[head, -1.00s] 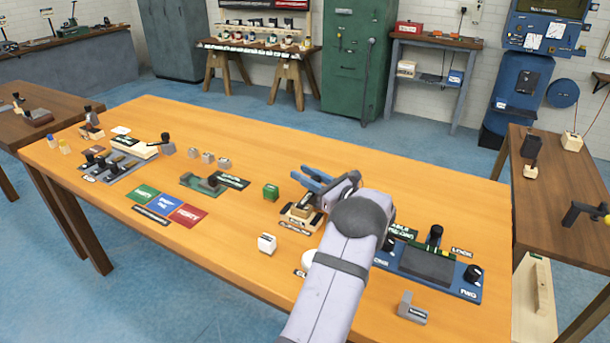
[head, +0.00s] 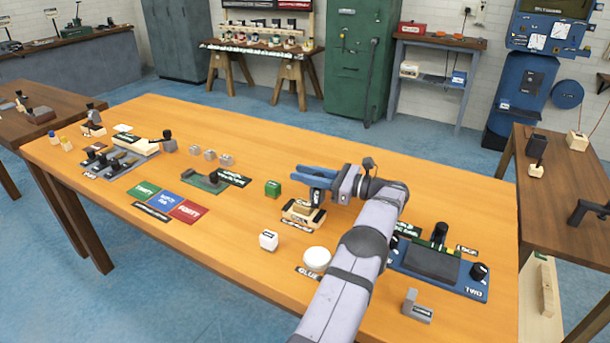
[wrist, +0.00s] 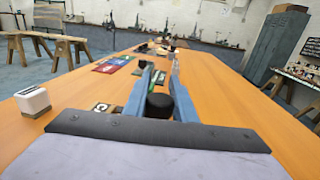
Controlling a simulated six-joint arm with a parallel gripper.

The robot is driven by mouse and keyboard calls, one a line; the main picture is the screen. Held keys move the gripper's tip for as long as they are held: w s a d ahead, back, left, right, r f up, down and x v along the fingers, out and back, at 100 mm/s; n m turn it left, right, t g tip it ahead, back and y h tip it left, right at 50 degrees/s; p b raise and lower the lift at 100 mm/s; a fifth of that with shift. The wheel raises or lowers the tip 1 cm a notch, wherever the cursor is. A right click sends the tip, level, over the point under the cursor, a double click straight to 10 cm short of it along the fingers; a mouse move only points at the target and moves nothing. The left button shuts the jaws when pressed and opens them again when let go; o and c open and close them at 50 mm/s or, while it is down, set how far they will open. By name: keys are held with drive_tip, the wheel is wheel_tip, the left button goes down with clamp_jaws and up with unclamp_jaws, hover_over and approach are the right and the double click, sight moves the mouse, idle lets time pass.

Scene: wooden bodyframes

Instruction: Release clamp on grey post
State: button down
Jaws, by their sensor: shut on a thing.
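My gripper (head: 316,174) has blue fingers pointing left, above a small wooden fixture (head: 302,214) in the head view. The fingers are shut on a dark handle (head: 317,196) standing at the fixture's right side. In the wrist view its round black knob (wrist: 159,105) sits between the two fingers (wrist: 160,92). A grey L-shaped piece (head: 416,307) with a label stands at the table's front right, apart from the gripper. I cannot tell which part is the grey post of the clamp; the fingers and wrist hide some of the fixture.
A green block (head: 272,188) stands left of the fixture, and a white block (head: 268,240) stands in front. A white disc (head: 317,259) lies near my arm. A blue panel with knobs (head: 440,266) is to the right. The far middle of the table (head: 300,145) is clear.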

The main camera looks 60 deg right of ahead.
drive_tip(key=shift+r, duration=0.15)
drive_tip(key=c, duration=1.5)
unclamp_jaws()
drive_tip(key=shift+o, duration=0.2)
drive_tip(key=shift+s+d+b, duration=0.25)
drive_tip(key=shift+s, duration=1.6)
drive_tip(key=shift+s+d+b, duration=0.2)
drive_tip(key=shift+s+b, duration=0.05)
drive_tip(key=shift+s, duration=1.55)
